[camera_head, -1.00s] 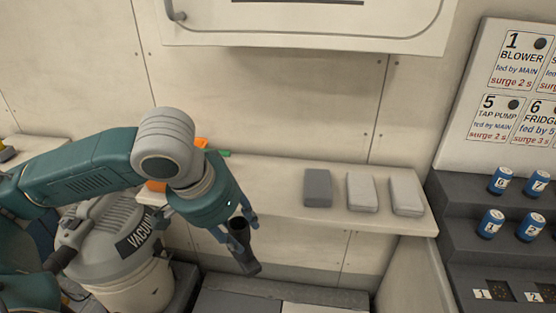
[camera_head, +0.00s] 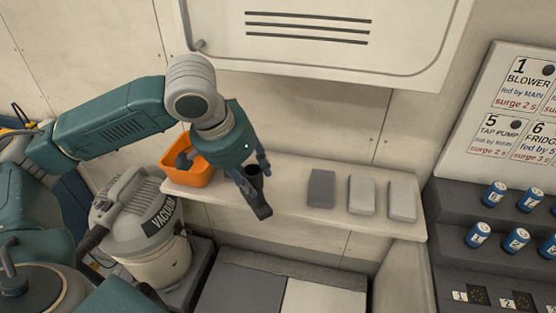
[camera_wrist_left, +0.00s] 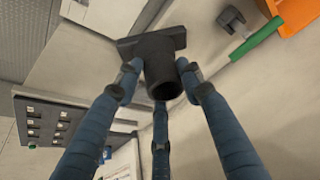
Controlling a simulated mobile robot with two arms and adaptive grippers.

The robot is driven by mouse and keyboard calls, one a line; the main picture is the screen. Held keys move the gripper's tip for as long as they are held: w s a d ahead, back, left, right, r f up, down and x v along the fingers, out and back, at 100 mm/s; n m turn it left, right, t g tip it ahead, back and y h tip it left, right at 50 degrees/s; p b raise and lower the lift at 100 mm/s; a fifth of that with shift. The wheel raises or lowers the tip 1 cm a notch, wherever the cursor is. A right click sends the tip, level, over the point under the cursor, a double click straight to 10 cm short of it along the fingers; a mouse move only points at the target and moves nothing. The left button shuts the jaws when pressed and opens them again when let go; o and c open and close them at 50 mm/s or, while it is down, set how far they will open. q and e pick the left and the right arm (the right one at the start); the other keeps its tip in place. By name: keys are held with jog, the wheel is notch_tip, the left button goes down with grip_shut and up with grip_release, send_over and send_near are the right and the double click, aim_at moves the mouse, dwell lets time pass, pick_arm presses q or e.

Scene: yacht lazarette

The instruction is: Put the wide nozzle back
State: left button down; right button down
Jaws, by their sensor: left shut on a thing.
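The wide nozzle (camera_head: 258,203) is dark, with a round socket at one end and a broad flat mouth at the other. My left gripper (camera_head: 252,174) is shut on it and holds it in front of the shelf (camera_head: 285,190), mouth end hanging downward. In the left wrist view the fingers of the left gripper (camera_wrist_left: 155,85) close around the socket of the nozzle (camera_wrist_left: 158,50). My right gripper is not in view.
An orange bin (camera_head: 202,178) with grey parts inside stands at the shelf's left end, partly behind my arm. Several grey blocks (camera_head: 361,196) lie to the right. The vacuum (camera_head: 140,240) stands below left. A green strip (camera_wrist_left: 256,40) shows in the wrist view.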

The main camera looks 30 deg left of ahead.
pick_arm(q)
jog(key=w+d+f+p, duration=0.1)
jog(key=w+f+p, duration=0.2)
jog(key=w, duration=0.5)
jog(key=shift+w+d+f, duration=0.2)
jog(key=shift+w, duration=0.2)
jog(key=shift+f, duration=0.1)
jog(key=c, duration=1.1)
grip_release()
